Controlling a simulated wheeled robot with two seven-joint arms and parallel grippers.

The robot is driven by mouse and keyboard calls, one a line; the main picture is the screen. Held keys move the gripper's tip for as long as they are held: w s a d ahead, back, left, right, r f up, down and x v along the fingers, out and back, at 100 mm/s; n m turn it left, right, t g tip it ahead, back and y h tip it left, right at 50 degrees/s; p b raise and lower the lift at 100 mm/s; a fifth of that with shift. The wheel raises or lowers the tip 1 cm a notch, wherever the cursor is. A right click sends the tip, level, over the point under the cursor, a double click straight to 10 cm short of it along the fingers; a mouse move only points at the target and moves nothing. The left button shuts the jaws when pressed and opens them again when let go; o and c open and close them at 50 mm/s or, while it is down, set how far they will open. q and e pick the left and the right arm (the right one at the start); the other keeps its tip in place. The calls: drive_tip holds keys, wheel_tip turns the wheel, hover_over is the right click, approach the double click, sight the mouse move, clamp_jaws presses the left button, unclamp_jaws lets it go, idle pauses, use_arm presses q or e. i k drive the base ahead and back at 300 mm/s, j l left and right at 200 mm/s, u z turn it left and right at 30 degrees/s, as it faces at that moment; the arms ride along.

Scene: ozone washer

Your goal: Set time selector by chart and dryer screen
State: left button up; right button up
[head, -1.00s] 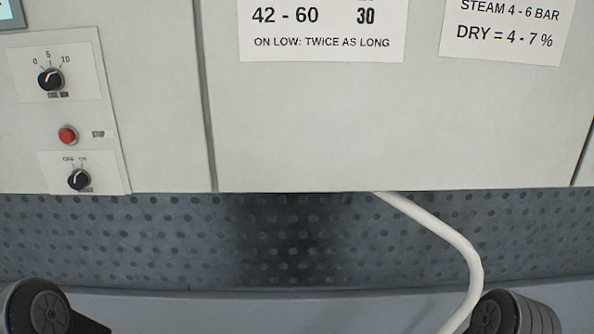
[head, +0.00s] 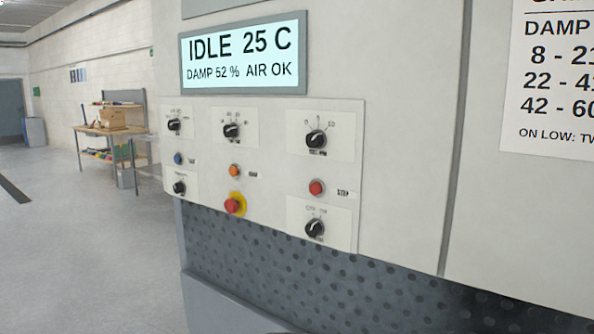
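The dryer screen (head: 243,52) reads "IDLE 25 C" and "DAMP 52 % AIR OK". The paper chart (head: 553,85) is at the right edge, cut off. It shows a "DAMP" column with rows, the lowest starting "42 - 60", and "ON LOW: TW" below; its right column is outside the view. The control panel (head: 276,187) below the screen carries black knobs: upper left (head: 174,124), upper middle (head: 232,131), upper right (head: 316,139), lower left (head: 180,188) and lower right (head: 314,228). Their labels are too small to tell which is the time selector. Neither gripper is in view.
Between the knobs are a blue button (head: 178,158), an orange button (head: 234,170), a red button (head: 316,188) and a red mushroom button (head: 235,204) on yellow. A perforated dark panel (head: 330,275) lies below. Open floor and a workbench (head: 110,130) are at left.

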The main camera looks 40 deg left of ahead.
sight(232, 130)
drive_tip(key=u, duration=1.65)
